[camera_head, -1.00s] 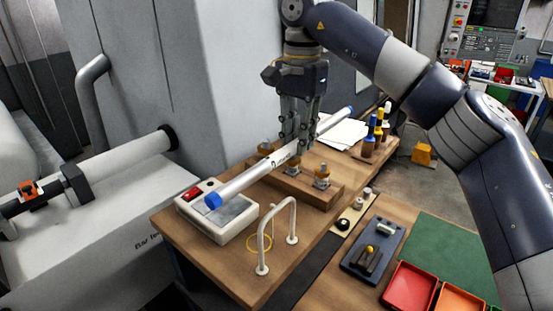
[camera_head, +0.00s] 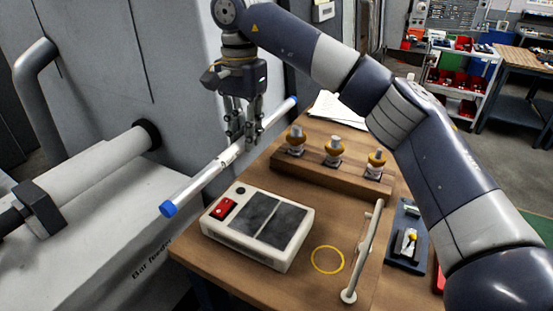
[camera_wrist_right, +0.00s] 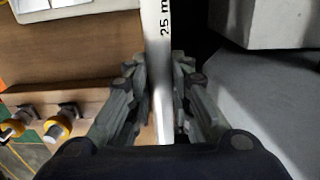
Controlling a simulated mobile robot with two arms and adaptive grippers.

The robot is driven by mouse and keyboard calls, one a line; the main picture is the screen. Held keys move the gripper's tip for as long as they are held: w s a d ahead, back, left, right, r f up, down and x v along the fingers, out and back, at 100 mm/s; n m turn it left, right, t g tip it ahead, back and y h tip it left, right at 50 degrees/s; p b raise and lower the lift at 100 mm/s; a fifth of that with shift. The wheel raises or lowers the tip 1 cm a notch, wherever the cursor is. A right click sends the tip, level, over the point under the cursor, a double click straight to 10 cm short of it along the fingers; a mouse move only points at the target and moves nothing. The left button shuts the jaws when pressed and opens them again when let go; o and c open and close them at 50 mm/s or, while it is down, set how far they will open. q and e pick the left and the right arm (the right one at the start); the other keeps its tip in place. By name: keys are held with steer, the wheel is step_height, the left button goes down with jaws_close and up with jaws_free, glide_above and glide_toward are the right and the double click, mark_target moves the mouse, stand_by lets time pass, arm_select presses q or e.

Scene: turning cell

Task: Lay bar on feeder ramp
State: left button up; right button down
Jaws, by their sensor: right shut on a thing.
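My right gripper (camera_head: 240,140) is shut on a long silvery bar (camera_head: 197,184) with blue ends, gripping it near its middle. The bar is aloft and slants from near left to far right, over the table's left edge, beside the bar feeder (camera_head: 95,250). In the right wrist view the bar (camera_wrist_right: 157,40), with "25 m" readable, runs between the fingers (camera_wrist_right: 160,70). The feeder is a pale housing with lettering on its front and a thick grey tube above. I cannot clearly make out a separate ramp. My left gripper is not in view.
A white box with a red switch (camera_head: 258,228) sits on the wooden table (camera_head: 215,273) below the bar. A wooden block (camera_head: 325,180) with brass-coloured pieces stands behind it. A white rail (camera_head: 364,250) and a yellow ring (camera_head: 327,260) are at the right. The grey machine wall (camera_head: 180,80) rises behind.

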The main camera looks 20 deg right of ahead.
mark_target(249, 175)
steer(key=f, duration=0.1)
steer(key=f+p, duration=0.1)
steer(key=f, duration=0.1)
steer(key=shift+s+d+f, duration=0.15)
steer(key=shift+d+f, duration=0.05)
steer(key=shift+w+a+f+p, duration=0.2)
steer(key=shift+f+p, duration=0.1)
steer(key=shift+f, duration=0.35)
step_height(249, 175, down, 2)
steer(key=shift+s+f+p, duration=0.1)
steer(key=shift+p, duration=0.45)
steer(key=shift+d+f, duration=0.1)
steer(key=shift+f, duration=0.25)
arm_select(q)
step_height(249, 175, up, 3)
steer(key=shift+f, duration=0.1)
arm_select(e)
steer(key=c, duration=1.9)
jaws_free()
steer(key=shift+f, duration=0.25)
steer(key=o, duration=0.5)
steer(key=shift+r, duration=0.1)
steer(key=shift+c, duration=0.2)
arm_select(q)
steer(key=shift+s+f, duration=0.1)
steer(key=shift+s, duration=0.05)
